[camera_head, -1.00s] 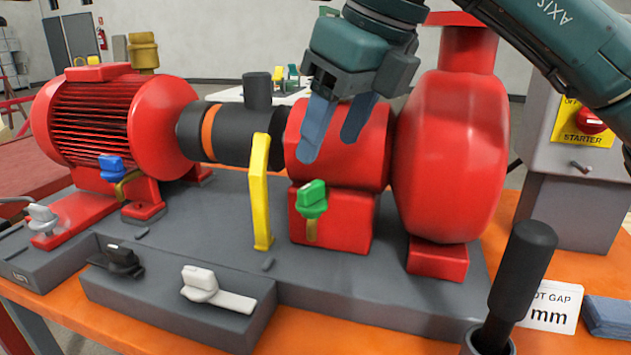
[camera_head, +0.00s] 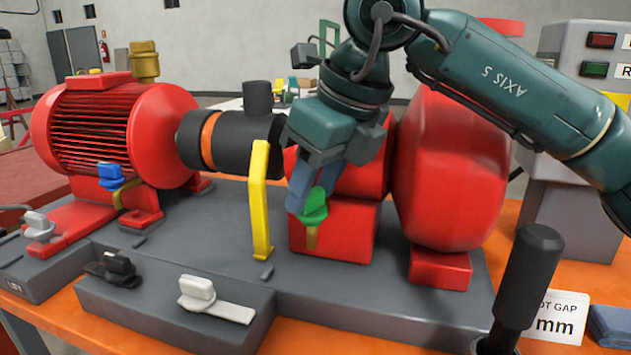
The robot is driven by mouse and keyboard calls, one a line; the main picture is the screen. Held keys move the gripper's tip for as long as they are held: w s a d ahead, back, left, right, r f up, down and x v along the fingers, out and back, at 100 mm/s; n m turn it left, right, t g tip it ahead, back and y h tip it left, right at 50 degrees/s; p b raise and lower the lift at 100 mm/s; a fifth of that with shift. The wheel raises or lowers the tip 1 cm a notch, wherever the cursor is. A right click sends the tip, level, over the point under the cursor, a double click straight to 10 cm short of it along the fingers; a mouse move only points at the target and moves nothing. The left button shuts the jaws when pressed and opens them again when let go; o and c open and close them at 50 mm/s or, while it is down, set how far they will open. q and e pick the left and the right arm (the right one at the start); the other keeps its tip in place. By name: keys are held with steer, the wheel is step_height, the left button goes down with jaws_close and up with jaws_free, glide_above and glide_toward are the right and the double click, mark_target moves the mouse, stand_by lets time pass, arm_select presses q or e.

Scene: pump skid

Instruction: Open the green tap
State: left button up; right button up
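The green tap (camera_head: 314,206) sits on the front of the red pump block (camera_head: 345,232), with a short yellowish stem below it. My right gripper (camera_head: 308,192) comes down from above and reaches the tap. One blue-grey finger shows at the tap's left side, and the other is partly hidden behind the tap and gripper body. The fingers look spread around the tap's upper part, but I cannot tell whether they touch it. My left gripper is not in view.
A yellow handle (camera_head: 259,200) stands upright just left of the tap. A blue tap (camera_head: 110,176), a black tap (camera_head: 117,267) and white taps (camera_head: 197,292) are further left and in front. A black upright handle (camera_head: 527,275) stands at the front right.

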steer(key=c, duration=0.6)
steer(key=shift+o, duration=0.2)
steer(key=shift+r+n+g+p, duration=0.15)
steer(key=shift+n+g+p, duration=0.15)
steer(key=shift+n+p, duration=0.5)
steer(key=shift+w+n+g+y+p, duration=0.1)
steer(key=shift+n+g+y+p, duration=0.3)
steer(key=shift+n, duration=0.6)
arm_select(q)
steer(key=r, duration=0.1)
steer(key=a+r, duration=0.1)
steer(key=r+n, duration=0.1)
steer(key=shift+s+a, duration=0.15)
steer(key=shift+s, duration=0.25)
arm_select(e)
steer(key=shift+n, duration=0.4)
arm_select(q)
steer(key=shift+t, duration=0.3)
arm_select(e)
steer(key=o, duration=1)
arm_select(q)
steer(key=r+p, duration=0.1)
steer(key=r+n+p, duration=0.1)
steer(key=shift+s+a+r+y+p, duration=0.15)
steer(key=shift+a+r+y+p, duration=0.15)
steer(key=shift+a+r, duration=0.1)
arm_select(e)
steer(key=v, duration=1.3)
